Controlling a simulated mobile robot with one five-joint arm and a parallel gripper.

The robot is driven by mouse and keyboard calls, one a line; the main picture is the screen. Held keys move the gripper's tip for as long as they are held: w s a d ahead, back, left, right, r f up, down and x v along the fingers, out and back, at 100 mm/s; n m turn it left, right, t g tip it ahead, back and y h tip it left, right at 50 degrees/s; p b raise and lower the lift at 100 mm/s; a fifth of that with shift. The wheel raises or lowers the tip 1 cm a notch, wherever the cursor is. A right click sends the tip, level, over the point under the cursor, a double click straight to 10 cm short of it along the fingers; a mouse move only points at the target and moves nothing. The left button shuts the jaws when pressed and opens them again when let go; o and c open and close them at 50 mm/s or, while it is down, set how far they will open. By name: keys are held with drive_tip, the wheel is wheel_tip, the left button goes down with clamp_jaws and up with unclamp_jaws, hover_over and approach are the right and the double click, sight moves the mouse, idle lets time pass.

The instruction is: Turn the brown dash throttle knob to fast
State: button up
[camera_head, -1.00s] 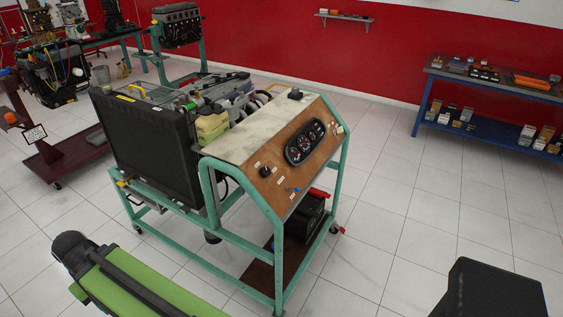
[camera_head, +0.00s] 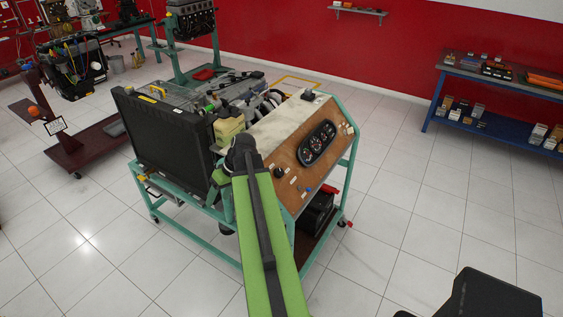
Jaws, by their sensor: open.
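The brown dash (camera_head: 325,162) is the sloped front panel of a teal-framed engine trainer, right of centre. It carries a black gauge cluster (camera_head: 316,142), a round black knob (camera_head: 280,172) at its lower left, a small blue control (camera_head: 308,189) near its lower edge and small controls at its upper right. I cannot tell which control is the throttle knob, nor read its setting. My green arm (camera_head: 262,235) rises in front of the trainer, its dark joint (camera_head: 242,155) overlapping the panel's left edge in the picture. My gripper does not show.
The trainer's black radiator (camera_head: 162,140) and engine parts lie left of and behind the dash. A blue shelf table (camera_head: 500,125) stands at the right by the red wall. A dark red wheeled stand (camera_head: 88,150) is at the left.

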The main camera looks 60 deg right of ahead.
drive_tip(key=s+d+r+m+t+p, duration=0.1)
drive_tip(key=s+d+r, duration=0.25)
drive_tip(key=d, duration=0.35)
drive_tip(key=s+d+r+t+p, duration=0.1)
drive_tip(key=s+d+r, duration=0.1)
drive_tip(key=s+d, duration=0.35)
drive_tip(key=m+t+h+p, duration=0.1)
drive_tip(key=t+h, duration=0.2)
approach(280, 171)
drive_tip(key=b+x, duration=0.8)
drive_tip(key=b, duration=0.3)
drive_tip(key=shift+s+d+f+b, duration=0.1)
drive_tip(key=shift+d+f+b, duration=0.1)
drive_tip(key=shift+b, duration=0.1)
drive_tip(key=shift+w+a+f, duration=0.1)
drive_tip(key=shift+w+f, duration=0.1)
drive_tip(key=shift+w, duration=0.15)
